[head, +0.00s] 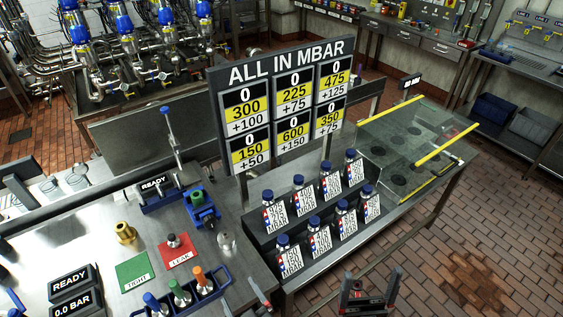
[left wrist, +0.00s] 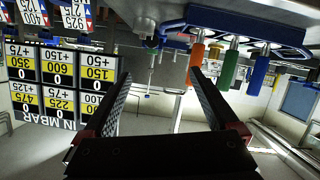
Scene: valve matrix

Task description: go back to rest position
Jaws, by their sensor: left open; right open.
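My left gripper (head: 260,295) shows only in part at the bottom edge of the head view, just right of the blue rack of handled tools. In the left wrist view my left gripper (left wrist: 165,95) is open, with nothing between its two dark fingers. That view is upside down. Most of both arms is out of view.
The blue rack (head: 200,300) holds blue, green and orange handles. Several labelled bottles (head: 318,236) stand on a dark stepped stand below the "ALL IN MBAR" board (head: 284,73). A brass fitting (head: 125,232) stands near green (head: 136,275) and red (head: 170,254) pads. Brick floor (head: 470,260) lies clear at right.

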